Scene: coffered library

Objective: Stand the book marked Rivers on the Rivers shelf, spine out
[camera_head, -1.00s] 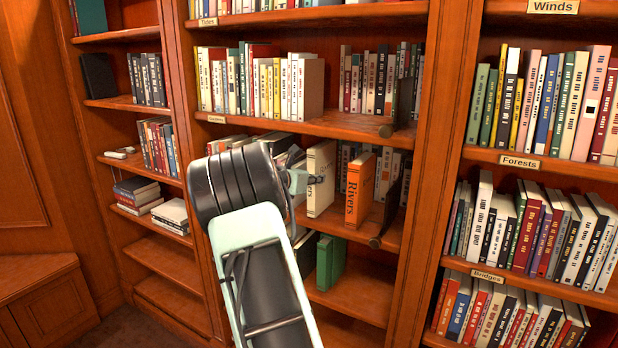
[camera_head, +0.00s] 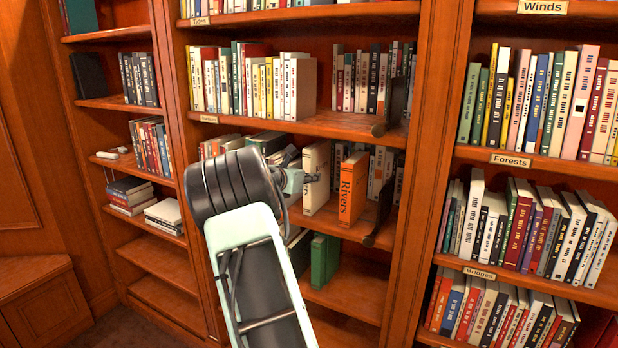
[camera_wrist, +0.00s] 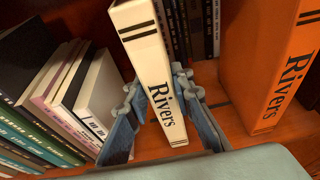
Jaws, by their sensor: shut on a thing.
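A cream book (camera_head: 316,178) marked Rivers (camera_wrist: 158,75) stands upright in the middle bay, its lettered spine facing out. My gripper (camera_wrist: 155,90) is shut on it, one finger on each side near the lower part of the spine. In the head view my gripper (camera_head: 303,180) shows beside my arm, partly hidden. The book's foot is at the level of the shelf board (camera_head: 325,229); I cannot tell whether it touches. An orange book (camera_head: 352,188) also marked Rivers stands upright to its right, spine out, with a gap between them. This shelf's own label is hidden.
Leaning books (camera_wrist: 60,95) fill the shelf's left side. Darker books stand behind the two Rivers books. A dark bookend (camera_head: 384,215) is to the orange book's right. Green books (camera_head: 325,260) stand on the shelf below. The Forests label (camera_head: 510,160) is on the right bay.

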